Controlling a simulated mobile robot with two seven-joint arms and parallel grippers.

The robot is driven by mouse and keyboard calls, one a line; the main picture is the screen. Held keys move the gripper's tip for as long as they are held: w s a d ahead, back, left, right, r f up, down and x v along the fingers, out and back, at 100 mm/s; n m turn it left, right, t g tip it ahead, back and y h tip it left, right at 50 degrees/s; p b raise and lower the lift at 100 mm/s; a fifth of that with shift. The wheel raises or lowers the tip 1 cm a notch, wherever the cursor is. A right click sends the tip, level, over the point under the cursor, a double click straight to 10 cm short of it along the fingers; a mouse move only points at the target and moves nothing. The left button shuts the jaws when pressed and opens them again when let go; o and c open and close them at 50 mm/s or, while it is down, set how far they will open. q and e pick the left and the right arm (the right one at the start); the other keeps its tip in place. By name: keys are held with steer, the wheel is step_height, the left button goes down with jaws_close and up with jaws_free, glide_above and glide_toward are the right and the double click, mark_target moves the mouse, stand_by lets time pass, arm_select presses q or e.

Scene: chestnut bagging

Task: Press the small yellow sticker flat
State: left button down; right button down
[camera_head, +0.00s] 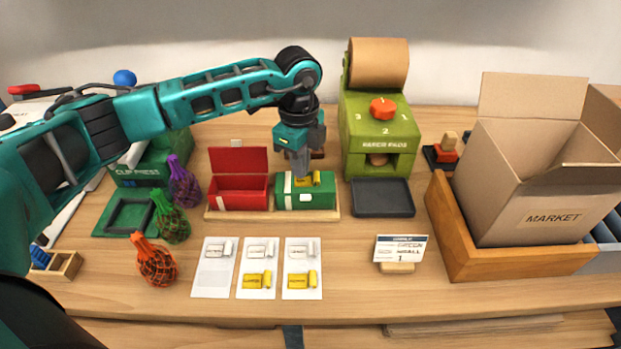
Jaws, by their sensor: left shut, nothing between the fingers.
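A small yellow sticker (314,180) lies on top of the closed green box (318,199), which sits on the right part of a wooden tray (225,216). My left gripper (300,174) is shut and empty, pointing straight down with its fingertips at the sticker on the green box lid. The gripper covers part of the sticker, and I cannot tell whether the fingertips touch it. My right gripper is not in view.
An open red box (238,193) stands left of the green box. Label sheets (213,270) lie in front. A green dispenser (378,130) and a dark tray (381,198) are to the right, with a cardboard box (535,165) farther right. Net bags (155,263) lie left.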

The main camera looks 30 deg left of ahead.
mark_target(301, 181)
arm_select(q)
steer(key=shift+f+b, duration=0.6)
steer(key=shift+f, duration=0.3)
stand_by(0.5)
steer(key=shift+s+f, duration=0.1)
steer(key=shift+f, duration=0.05)
stand_by(1.0)
steer(key=shift+r+p, duration=2.1)
steer(key=shift+r, duration=0.35)
steer(key=shift+r+p, duration=0.4)
steer(key=shift+r, duration=0.8)
